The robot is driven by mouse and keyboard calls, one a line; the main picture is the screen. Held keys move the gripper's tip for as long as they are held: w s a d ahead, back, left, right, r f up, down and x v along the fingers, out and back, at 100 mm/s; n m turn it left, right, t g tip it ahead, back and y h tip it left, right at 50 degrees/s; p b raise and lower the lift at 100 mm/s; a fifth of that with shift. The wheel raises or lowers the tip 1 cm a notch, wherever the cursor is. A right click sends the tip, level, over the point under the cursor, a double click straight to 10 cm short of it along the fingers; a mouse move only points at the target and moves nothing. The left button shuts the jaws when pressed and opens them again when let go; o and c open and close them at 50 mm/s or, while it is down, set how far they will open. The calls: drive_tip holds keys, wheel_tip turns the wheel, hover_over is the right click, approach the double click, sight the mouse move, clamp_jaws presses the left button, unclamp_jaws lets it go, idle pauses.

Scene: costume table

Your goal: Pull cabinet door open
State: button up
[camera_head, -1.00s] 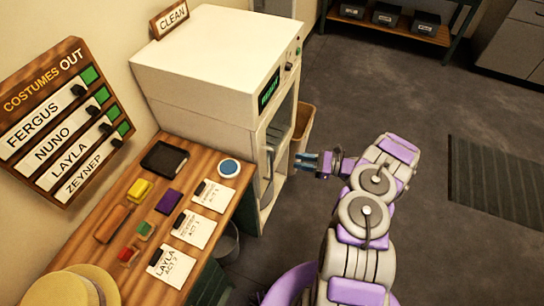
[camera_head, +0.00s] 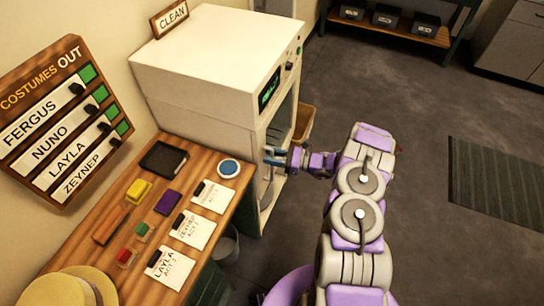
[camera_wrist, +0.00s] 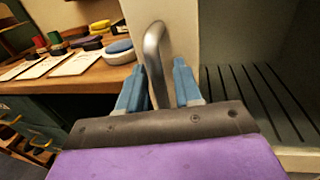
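The white cabinet (camera_head: 205,75) stands at the end of the wooden table, with a green display on its front. Its door (camera_head: 283,125) is on the front face and looks shut. A curved metal handle (camera_wrist: 153,45) rises at the left of the door in the wrist view. My gripper (camera_head: 268,156) is at this handle in the head view. In the wrist view its two blue fingers (camera_wrist: 158,75) stand apart, one on each side of the handle. A gap shows on the right; whether the left finger touches the handle I cannot tell.
The wooden table (camera_head: 108,190) beside the cabinet holds cards, coloured blocks, a round blue-and-white tin (camera_head: 229,168) and a straw hat. A bin (camera_head: 305,122) stands beyond the cabinet front. The dark floor (camera_head: 410,110) to the right is clear, with a mat (camera_head: 497,180).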

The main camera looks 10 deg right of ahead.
drive_tip(key=shift+c, duration=0.5)
clamp_jaws()
drive_tip(key=shift+s, duration=0.1)
